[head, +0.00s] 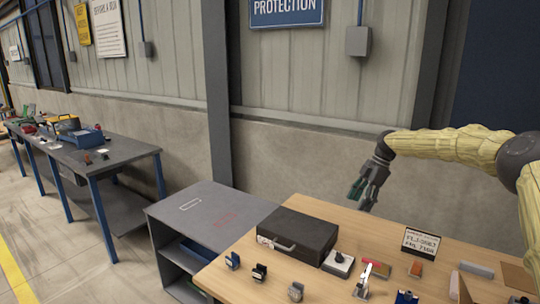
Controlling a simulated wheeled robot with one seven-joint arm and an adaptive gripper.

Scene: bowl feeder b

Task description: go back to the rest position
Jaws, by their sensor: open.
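My gripper (362,196) hangs at the end of my yellow-sleeved arm, above the back edge of the wooden table (235,279). Its dark fingers point down and to the left, with a green part showing between or on them. The gripper is open; I cannot make out anything held. It is above and to the right of the black case (297,235), apart from it and from the table top.
Several small parts, a small white-based device (338,263) and a label sign (420,243) stand on the table. A grey cabinet (205,213) adjoins it at left. A long workbench (125,152) stands further left. The wall is behind my gripper.

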